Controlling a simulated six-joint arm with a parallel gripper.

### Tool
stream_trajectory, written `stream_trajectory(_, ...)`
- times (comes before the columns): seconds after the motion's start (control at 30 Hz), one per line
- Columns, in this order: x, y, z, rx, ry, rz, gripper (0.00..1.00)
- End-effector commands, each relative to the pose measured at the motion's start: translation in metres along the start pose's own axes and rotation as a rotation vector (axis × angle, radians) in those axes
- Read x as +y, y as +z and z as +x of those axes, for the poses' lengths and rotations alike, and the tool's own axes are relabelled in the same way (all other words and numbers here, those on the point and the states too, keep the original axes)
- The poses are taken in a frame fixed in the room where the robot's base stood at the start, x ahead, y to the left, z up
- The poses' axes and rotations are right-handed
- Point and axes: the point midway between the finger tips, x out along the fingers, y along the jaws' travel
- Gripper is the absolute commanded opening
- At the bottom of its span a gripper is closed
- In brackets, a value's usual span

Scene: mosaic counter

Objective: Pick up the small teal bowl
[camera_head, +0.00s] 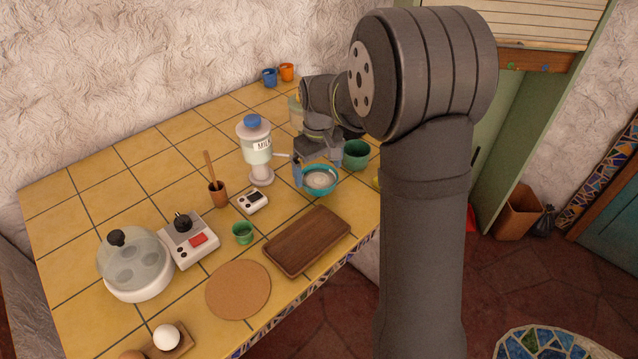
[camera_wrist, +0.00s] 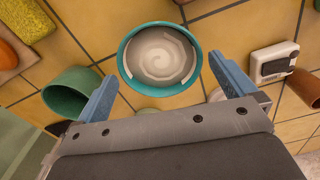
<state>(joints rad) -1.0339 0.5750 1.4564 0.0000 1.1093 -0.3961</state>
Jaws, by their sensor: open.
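The small teal bowl (camera_head: 320,191) sits upright on the yellow tiled counter, with a pale swirled inside. In the wrist view the bowl (camera_wrist: 158,92) is at top centre, seen from above. My gripper (camera_head: 318,166) is open above the bowl, with nothing held. In the wrist view its two blue fingers (camera_wrist: 163,70) are spread to either side of the bowl's near part, apart from the rim. I cannot tell the exact height gap. The bowl's far rim is partly hidden by my gripper in the head view.
A green pot (camera_head: 356,155) stands close right of the bowl. A milk dispenser (camera_head: 257,152) stands to its left. A brown wooden tray (camera_head: 307,241) lies in front near the counter edge. A small scale (camera_head: 252,202) and green cup (camera_head: 242,233) are further left.

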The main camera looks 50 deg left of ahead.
Motion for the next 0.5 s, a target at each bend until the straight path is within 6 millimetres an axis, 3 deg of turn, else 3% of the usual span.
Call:
stream_trajectory(0.2, 0.000, 0.002, 0.033, -0.004, -0.002, 0.000, 1.00)
stream_trajectory(0.5, 0.000, 0.002, 0.041, -0.003, -0.001, -0.001, 1.00)
